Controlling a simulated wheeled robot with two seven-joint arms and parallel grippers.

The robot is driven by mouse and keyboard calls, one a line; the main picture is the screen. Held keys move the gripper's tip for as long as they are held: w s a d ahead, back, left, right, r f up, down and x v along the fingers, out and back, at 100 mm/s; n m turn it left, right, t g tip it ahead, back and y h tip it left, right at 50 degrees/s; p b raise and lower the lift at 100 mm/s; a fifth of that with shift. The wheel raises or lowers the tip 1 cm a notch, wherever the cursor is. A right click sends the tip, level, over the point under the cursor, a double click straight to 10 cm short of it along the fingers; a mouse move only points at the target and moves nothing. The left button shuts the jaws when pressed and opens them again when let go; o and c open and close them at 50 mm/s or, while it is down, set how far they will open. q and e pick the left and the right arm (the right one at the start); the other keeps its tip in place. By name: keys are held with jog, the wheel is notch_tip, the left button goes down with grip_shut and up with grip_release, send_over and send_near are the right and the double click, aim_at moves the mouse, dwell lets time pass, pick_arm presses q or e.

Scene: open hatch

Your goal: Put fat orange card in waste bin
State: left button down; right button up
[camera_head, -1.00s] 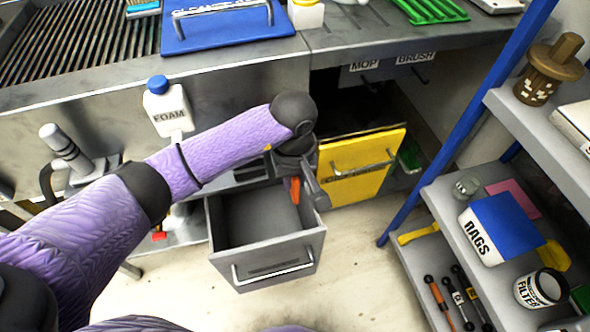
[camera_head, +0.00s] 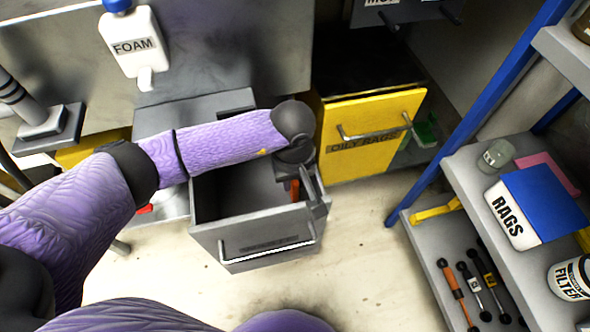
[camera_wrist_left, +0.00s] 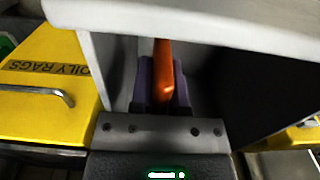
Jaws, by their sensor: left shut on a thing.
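An orange thing, which I take for the fat orange card, shows as a narrow strip in the head view (camera_head: 294,190) and as an upright strip in the left wrist view (camera_wrist_left: 163,75). My left gripper (camera_head: 300,184) is shut on it; its purple fingers (camera_wrist_left: 162,88) flank the strip in the wrist view. Both are at the right side of an open grey drawer-like bin (camera_head: 267,244), with the strip beside or inside its right wall. The bin's front label is unreadable, so I cannot tell whether it is the waste bin. My right gripper is out of view.
A yellow OILY RAGS drawer (camera_head: 372,130) stands just right of the grey bin. A FOAM bottle (camera_head: 136,45) hangs at the upper left. At the right, a shelf holds a RAGS box (camera_head: 535,208) and a FILTER can (camera_head: 572,279). The floor in front is clear.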

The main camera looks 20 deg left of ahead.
pick_arm(q)
jog(key=shift+f, duration=0.3)
jog(key=c, duration=0.7)
grip_release()
jog(key=shift+o, duration=0.8)
jog(key=shift+r, duration=0.4)
notch_tip(320, 180, up, 9)
jog(key=p, duration=0.5)
jog(key=shift+r, duration=0.2)
